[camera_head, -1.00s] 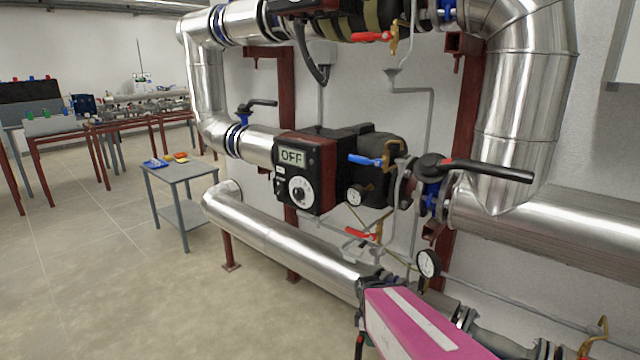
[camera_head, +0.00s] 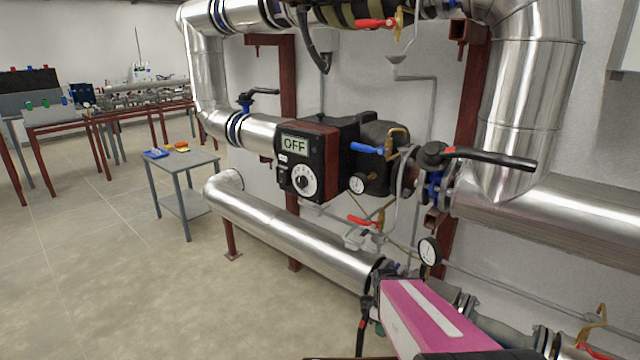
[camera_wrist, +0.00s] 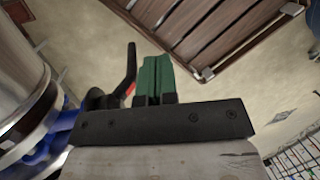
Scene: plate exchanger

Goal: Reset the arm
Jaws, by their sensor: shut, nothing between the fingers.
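My gripper (camera_wrist: 157,78) shows in the wrist view as two green fingers, closed together with nothing between them. Its dark mounting bar lies across the middle of that view. A black valve lever (camera_wrist: 130,68) with a red mark stands just left of the fingers; I cannot tell how close it is. In the head view my pink arm link reaches in from the bottom right, in front of the lower pipes. The gripper's fingers cannot be made out there.
A pump controller reading OFF (camera_head: 298,160) sits mid-frame among silver pipes (camera_head: 290,235). A black-handled valve (camera_head: 490,156) juts out at right, and a gauge (camera_head: 429,251) hangs below it. A small grey table (camera_head: 185,164) stands left. The floor (camera_head: 120,290) at front left is clear.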

